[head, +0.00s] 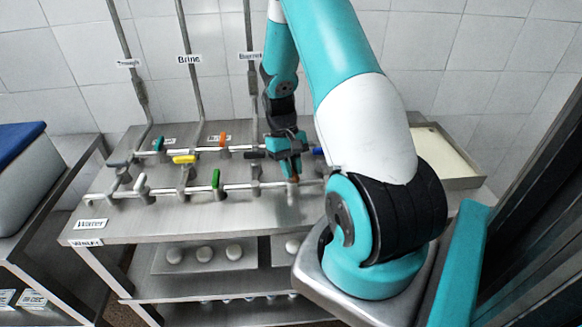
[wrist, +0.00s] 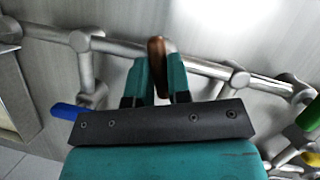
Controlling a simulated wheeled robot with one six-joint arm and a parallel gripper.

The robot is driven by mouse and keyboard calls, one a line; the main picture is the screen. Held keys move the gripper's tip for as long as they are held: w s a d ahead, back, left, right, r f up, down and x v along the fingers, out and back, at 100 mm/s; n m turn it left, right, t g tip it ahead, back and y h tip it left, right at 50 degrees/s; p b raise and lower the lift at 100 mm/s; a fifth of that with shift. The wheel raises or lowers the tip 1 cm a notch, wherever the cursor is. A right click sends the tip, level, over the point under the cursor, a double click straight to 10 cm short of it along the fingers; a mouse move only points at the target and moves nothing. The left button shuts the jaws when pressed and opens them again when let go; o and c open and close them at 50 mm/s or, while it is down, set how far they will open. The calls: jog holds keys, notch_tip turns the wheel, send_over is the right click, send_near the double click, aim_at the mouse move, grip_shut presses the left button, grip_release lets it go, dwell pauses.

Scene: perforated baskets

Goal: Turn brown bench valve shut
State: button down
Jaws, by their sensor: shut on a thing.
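The brown valve handle (wrist: 157,50) stands up from a silver pipe in the wrist view, at the upper middle. My gripper (wrist: 160,82) has its two teal fingers on either side of it and is shut on it. In the head view my gripper (head: 291,168) reaches down to the right part of the bench's front pipe. Only a small brown bit of the handle (head: 295,179) shows there below the fingers.
A blue handle (head: 318,151) and a black handle (head: 254,154) are close to my gripper. Green (head: 216,179), yellow (head: 184,159), orange (head: 222,139) and white (head: 141,183) handles stand further left. A shallow tray (head: 471,183) is at the right. Vertical pipes rise behind.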

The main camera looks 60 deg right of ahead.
jog(key=shift+d+m+t+y, duration=0.1)
jog(key=shift+m+t+y, duration=0.25)
jog(key=shift+m, duration=0.75)
jog(key=shift+m+t+y, duration=0.25)
jog(key=shift+m+y, duration=0.1)
jog(key=shift+m, duration=0.75)
jog(key=c, duration=1.1)
grip_release()
jog(key=shift+o, duration=0.2)
jog(key=b+v, duration=0.2)
jog(key=v, duration=1.5)
jog(key=shift+r, duration=0.2)
jog(key=shift+d, duration=0.1)
